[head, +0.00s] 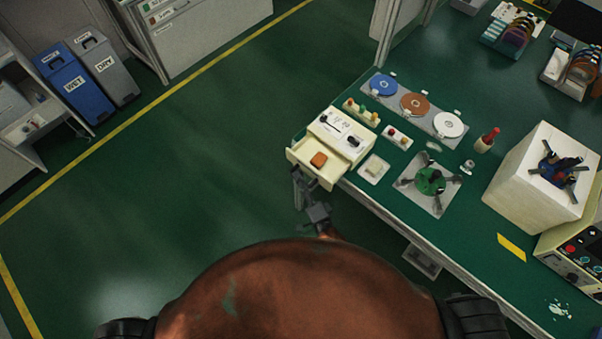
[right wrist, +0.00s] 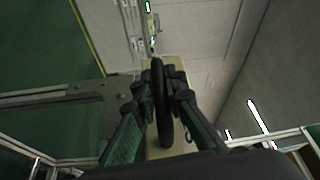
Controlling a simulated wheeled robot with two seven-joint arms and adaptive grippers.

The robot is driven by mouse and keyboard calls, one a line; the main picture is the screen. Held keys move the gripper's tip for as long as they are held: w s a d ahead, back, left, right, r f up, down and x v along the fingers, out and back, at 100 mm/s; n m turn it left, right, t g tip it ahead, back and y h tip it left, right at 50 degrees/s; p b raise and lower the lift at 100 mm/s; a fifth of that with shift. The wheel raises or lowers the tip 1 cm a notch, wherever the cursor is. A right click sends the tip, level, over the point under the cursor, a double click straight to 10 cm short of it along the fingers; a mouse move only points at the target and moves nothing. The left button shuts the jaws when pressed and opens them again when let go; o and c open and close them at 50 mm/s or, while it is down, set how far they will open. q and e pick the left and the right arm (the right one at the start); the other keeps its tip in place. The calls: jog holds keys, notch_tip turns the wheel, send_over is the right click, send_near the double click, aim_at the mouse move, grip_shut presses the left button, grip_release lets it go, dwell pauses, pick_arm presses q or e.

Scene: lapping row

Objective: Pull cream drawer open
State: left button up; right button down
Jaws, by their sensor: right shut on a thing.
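The cream drawer (head: 335,173) sticks out from the front of its cream cabinet (head: 325,128) at the table's left edge. An orange block (head: 318,160) lies inside it. My right gripper (head: 304,180) is at the drawer's front, beyond the table edge. In the right wrist view its fingers (right wrist: 163,100) are shut on a dark bar-like handle (right wrist: 164,125), with part of the cream front (right wrist: 179,78) behind it. The handle is hidden by the gripper in the head view. My left gripper is not in view.
The green table (head: 400,215) holds a row of three discs on a grey plate (head: 426,118), a white dish (head: 374,168), a green-centred fixture (head: 431,181) and a white block (head: 528,190). Open green floor (head: 190,170) lies left of the drawer.

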jog(key=c, duration=2.3)
grip_release()
jog(key=shift+o, duration=0.3)
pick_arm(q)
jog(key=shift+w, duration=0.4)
pick_arm(e)
jog(key=r+v, duration=0.1)
jog(key=v, duration=1.1)
jog(key=shift+f, duration=0.45)
